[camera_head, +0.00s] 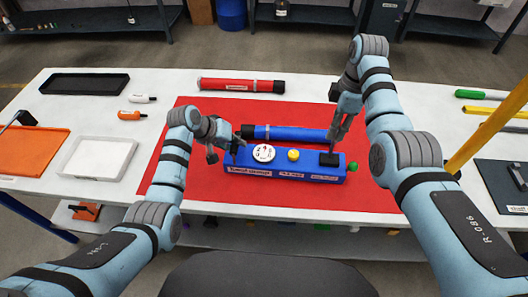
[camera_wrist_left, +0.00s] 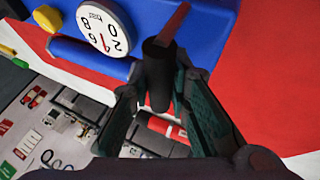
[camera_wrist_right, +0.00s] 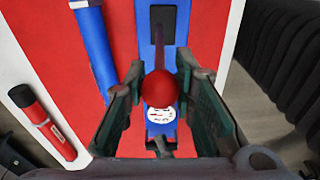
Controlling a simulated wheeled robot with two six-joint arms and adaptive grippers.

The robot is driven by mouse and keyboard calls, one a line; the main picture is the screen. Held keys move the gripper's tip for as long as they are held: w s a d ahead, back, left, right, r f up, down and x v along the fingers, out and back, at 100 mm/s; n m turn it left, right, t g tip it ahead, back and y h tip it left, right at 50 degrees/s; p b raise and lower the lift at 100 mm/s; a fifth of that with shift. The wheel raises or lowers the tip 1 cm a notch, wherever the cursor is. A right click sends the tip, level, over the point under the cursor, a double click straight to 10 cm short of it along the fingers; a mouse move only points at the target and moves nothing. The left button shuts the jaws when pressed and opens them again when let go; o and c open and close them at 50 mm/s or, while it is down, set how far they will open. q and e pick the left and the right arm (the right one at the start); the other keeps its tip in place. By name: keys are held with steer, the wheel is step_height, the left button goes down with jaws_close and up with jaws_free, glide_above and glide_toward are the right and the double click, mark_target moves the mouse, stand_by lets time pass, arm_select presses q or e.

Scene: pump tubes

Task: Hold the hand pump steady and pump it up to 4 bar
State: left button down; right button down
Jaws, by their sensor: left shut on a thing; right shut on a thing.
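The blue hand pump (camera_head: 255,183) lies on the red mat (camera_head: 190,190). On its top are a white gauge (camera_head: 264,152), a yellow knob (camera_head: 293,155) and a black block (camera_head: 329,158). My left gripper (camera_head: 237,147) is shut on the black grip (camera_wrist_left: 158,75) at the pump's left end. The gauge also shows in the left wrist view (camera_wrist_left: 103,27), with a red needle whose reading I cannot tell. My right gripper (camera_head: 338,134) stands above the pump's right part, shut on the red ball (camera_wrist_right: 158,88) of the lever. The lever's rod runs to the black block.
A blue tube (camera_head: 290,134) lies just behind the pump, and a red tube (camera_head: 240,86) lies at the mat's back edge. A white tray (camera_head: 92,160), an orange board (camera_head: 30,150) and a black tray (camera_head: 84,84) are at the left. A yellow post (camera_head: 490,128) stands at the right.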

arm_select(q)
steer(key=shift+f, duration=0.1)
arm_select(e)
steer(key=shift+a, duration=0.1)
steer(key=shift+a+h, duration=0.65)
steer(key=shift+h, duration=0.05)
arm_select(q)
steer(key=shift+s, duration=0.1)
arm_select(e)
steer(key=c, duration=1)
jaws_free()
steer(key=shift+f, duration=0.1)
steer(key=shift+c, duration=0.2)
step_height(320, 180, up, 7)
arm_select(q)
steer(key=c, duration=1.4)
jaws_free()
steer(key=shift+c, duration=0.2)
arm_select(e)
steer(key=shift+a, duration=0.1)
